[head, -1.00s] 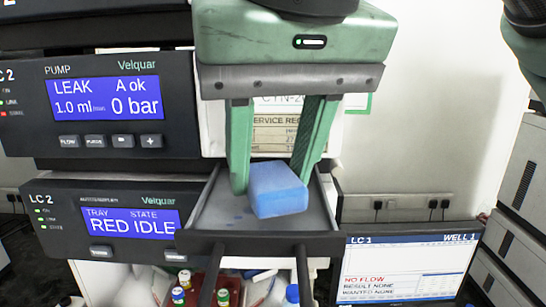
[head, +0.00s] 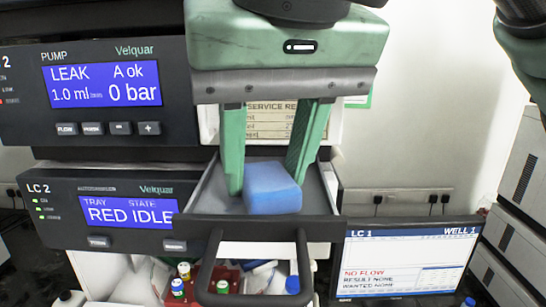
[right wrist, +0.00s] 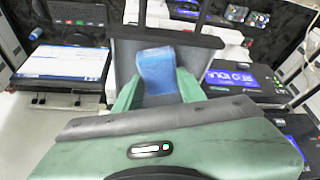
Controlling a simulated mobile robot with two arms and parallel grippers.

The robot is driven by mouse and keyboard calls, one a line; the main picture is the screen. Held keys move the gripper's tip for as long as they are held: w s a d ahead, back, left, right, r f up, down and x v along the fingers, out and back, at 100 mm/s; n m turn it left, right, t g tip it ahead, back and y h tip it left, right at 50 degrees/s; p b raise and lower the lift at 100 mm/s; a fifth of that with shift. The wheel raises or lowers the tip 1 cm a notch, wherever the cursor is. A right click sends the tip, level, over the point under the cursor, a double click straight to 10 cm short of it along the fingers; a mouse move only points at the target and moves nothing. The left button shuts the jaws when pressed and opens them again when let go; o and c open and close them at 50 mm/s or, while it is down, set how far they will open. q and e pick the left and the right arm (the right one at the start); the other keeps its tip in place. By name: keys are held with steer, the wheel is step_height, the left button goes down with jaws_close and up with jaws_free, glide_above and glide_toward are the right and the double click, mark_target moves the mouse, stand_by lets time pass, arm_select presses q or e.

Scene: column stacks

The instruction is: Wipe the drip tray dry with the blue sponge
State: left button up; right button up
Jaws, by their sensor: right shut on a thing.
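The blue sponge (head: 272,190) is between the green fingers of my right gripper (head: 267,183), which is shut on it. It sits low over the grey drip tray (head: 215,205), close to the front lip; whether it presses on the floor cannot be told. The tray stands pulled out below the pump unit. In the right wrist view the sponge (right wrist: 157,72) shows between the fingers, over the tray (right wrist: 124,62). No wet spots show on the visible tray floor; part is hidden by the sponge and fingers. My left gripper is not in view.
A dark handle (head: 258,301) juts from the tray front. Capped bottles (head: 178,288) stand below it. The LC 1 monitor (head: 405,262) is at the right, and the pump (head: 95,95) and autosampler (head: 90,210) units are at the left. Stacked white units (head: 525,200) stand far right.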

steer(key=shift+a+r+p, duration=0.2)
steer(key=shift+a+p, duration=0.15)
steer(key=shift+a, duration=0.35)
steer(key=shift+a+f, duration=0.1)
steer(key=shift+a, duration=0.35)
steer(key=shift+d+f+b, duration=0.15)
steer(key=shift+d+b, duration=0.15)
steer(key=shift+d, duration=1.15)
steer(key=shift+a+p, duration=0.4)
steer(key=shift+a, duration=0.4)
steer(key=shift+s+a+f, duration=0.1)
steer(key=shift+a, duration=0.2)
steer(key=shift+d, duration=0.1)
